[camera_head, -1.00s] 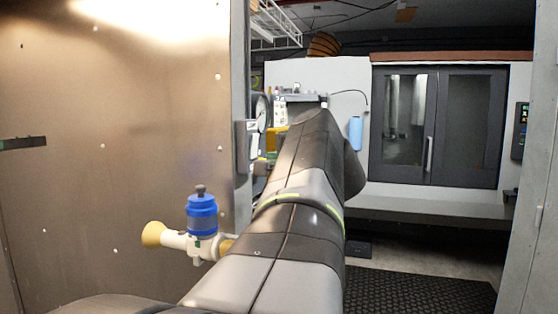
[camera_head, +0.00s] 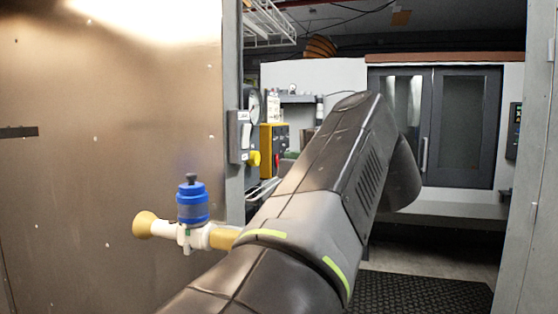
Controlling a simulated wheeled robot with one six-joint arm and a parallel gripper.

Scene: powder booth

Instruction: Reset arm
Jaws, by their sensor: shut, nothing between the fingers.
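My arm (camera_head: 325,185) reaches from the bottom of the view up and to the right. Its upper link ends near the middle, and a further link (camera_head: 402,178) shows just behind it. My gripper is not in view; the arm hides what lies directly behind it. The task names no other object.
A white and yellow fitting with a blue cup (camera_head: 193,204) is left of my arm, before the booth's metal wall (camera_head: 110,150). A dark-doored cabinet (camera_head: 460,130) is at the back. Black floor matting (camera_head: 425,295) is clear.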

